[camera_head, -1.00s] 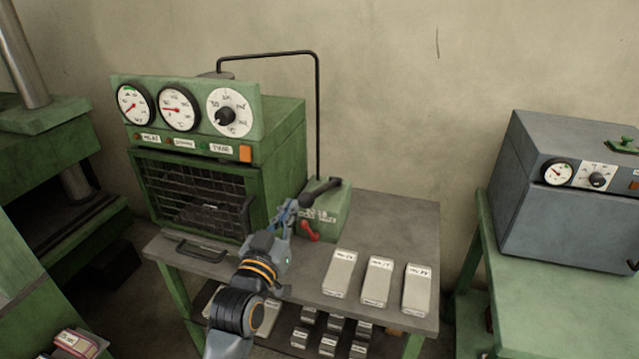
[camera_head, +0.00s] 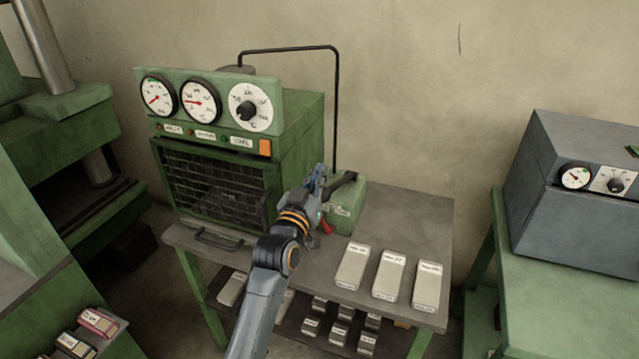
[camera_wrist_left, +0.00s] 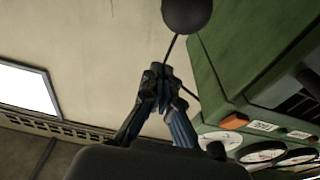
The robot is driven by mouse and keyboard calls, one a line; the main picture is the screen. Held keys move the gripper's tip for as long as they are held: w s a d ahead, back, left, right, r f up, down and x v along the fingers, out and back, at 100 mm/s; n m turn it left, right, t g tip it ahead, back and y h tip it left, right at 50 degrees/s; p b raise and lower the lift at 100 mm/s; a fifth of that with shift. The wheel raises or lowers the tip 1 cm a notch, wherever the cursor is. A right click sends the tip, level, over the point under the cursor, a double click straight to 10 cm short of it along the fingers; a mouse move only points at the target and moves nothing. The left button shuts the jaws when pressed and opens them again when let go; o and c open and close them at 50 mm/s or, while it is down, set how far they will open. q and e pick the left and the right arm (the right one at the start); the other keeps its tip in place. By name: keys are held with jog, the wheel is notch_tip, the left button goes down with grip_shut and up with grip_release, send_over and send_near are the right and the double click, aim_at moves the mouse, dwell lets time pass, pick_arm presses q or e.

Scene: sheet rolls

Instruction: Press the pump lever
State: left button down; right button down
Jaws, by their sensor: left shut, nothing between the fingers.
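The pump is a small green box (camera_head: 347,206) on the table, at the right of the green oven. Its black lever (camera_head: 343,181) slants over the top of the box, partly hidden behind my left gripper. My left gripper (camera_head: 318,177) is shut and empty, close by the lever's near end. In the left wrist view its closed fingertips (camera_wrist_left: 162,74) show, with a round dark knob (camera_wrist_left: 187,12), seemingly the lever's end, beyond them. A gap shows between them in that view; contact cannot be told in the head view. My right gripper is in neither view.
The green oven (camera_head: 301,135) with gauges stands close on the left. A thin black pipe (camera_head: 336,110) rises behind the pump. Several pale metal blocks (camera_head: 390,276) lie on the grey table (camera_head: 420,215) at front right. A grey box (camera_head: 560,205) stands on another table.

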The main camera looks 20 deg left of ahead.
pick_arm(q)
jog(key=f, duration=0.1)
jog(key=f+p, duration=0.1)
jog(key=shift+w+f, duration=0.2)
jog(key=shift+f, duration=0.2)
jog(key=shift+s+f, duration=0.2)
jog(key=shift+f, duration=0.3)
